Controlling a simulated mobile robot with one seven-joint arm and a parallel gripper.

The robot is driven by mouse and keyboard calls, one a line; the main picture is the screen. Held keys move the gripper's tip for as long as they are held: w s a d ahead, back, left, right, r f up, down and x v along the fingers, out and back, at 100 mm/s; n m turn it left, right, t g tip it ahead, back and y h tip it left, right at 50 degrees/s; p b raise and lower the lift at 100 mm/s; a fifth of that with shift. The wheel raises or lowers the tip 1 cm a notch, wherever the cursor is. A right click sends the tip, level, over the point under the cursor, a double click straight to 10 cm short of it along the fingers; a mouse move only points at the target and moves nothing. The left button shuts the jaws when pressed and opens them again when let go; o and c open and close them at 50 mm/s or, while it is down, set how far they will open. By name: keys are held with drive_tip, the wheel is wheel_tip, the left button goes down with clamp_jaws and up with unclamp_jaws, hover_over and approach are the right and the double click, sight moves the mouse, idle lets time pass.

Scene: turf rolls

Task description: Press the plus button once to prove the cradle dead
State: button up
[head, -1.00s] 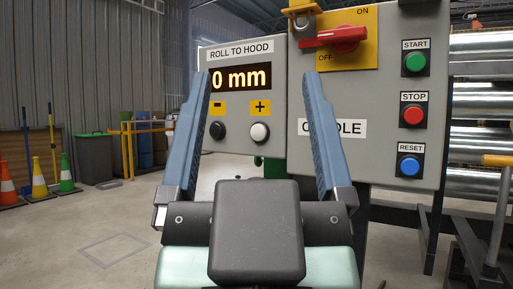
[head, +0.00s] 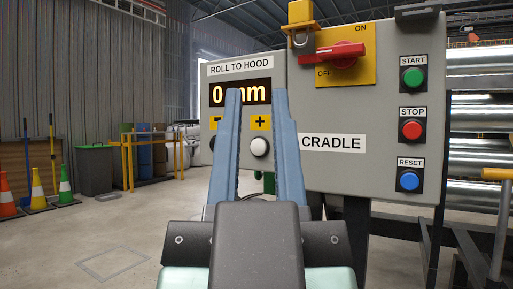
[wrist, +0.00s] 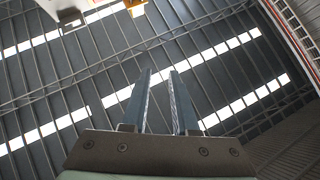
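The white plus button (head: 259,146) is on the grey panel under a yellow plus label (head: 260,122). In the head view it shows between the fingers of my gripper (head: 256,92). The fingers are partway together with a clear gap and nothing between them; the gap also shows in the wrist view (wrist: 160,72). I cannot tell how far the tips are from the panel. The CRADLE label (head: 333,143) is right of the fingers.
A red switch handle (head: 340,53) on a yellow ON/OFF plate lies near horizontal, with a yellow lock (head: 301,14) beside it. Green START (head: 413,79), red STOP (head: 412,130) and blue RESET (head: 409,180) buttons line the right. Metal rollers (head: 480,120) stand behind. Floor at left is open.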

clamp_jaws()
idle(1.2)
